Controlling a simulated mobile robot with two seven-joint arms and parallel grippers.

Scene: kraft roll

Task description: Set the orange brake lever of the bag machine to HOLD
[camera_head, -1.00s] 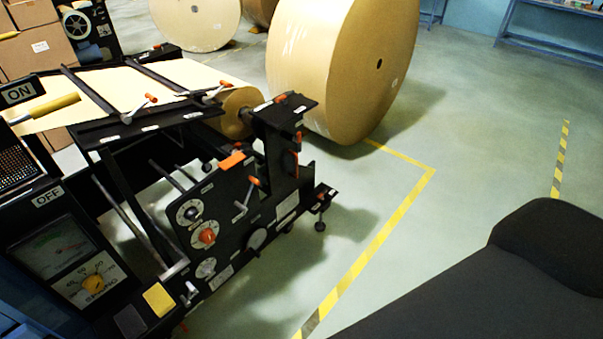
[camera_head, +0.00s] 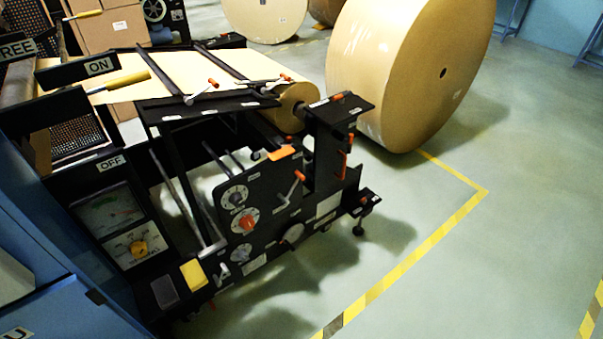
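The black bag machine (camera_head: 270,205) stands at left and centre, with a kraft web across its top. Several orange-tipped handles show on it: one on the side plate (camera_head: 298,183), an upright one on the end post (camera_head: 344,165), and others on top (camera_head: 213,83). I cannot tell which is the brake lever, and no HOLD label is readable. A FREE plate (camera_head: 18,48) is at the upper left edge. A yellow-handled lever (camera_head: 127,80) lies between the ON plate (camera_head: 99,66) and OFF plate (camera_head: 111,162). Neither gripper is in view.
A large kraft roll (camera_head: 400,75) stands behind the machine. A blue cabinet (camera_head: 60,250) fills the lower left, beside a gauge panel (camera_head: 120,225). Yellow floor tape (camera_head: 420,250) runs to the right of the machine. The floor at right is clear.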

